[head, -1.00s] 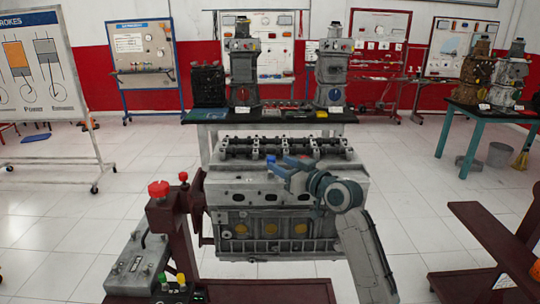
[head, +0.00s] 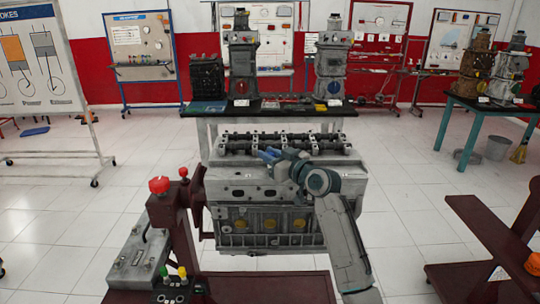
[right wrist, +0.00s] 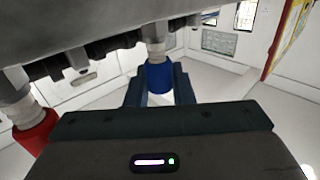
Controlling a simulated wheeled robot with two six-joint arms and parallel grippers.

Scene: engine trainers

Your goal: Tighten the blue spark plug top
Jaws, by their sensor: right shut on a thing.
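The blue spark plug top (right wrist: 158,76) shows in the right wrist view as a short blue cylinder on a white stem. My right gripper (right wrist: 159,88) has a finger on each side of it and is shut on it. In the head view my right gripper (head: 268,155) is over the top face of the engine block (head: 230,190), and I cannot clearly tell the blue top from the bluish fingers there. A red spark plug top (right wrist: 36,132) on a pale stem shows at the left of the right wrist view. My left gripper is not in view.
A dark red stand (head: 168,215) with a red knob (head: 159,185) and a grey box (head: 140,255) is left of the engine. A dark table (head: 290,110) with engine models stands behind. Another dark red stand (head: 490,230) is at right. Floor between is clear.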

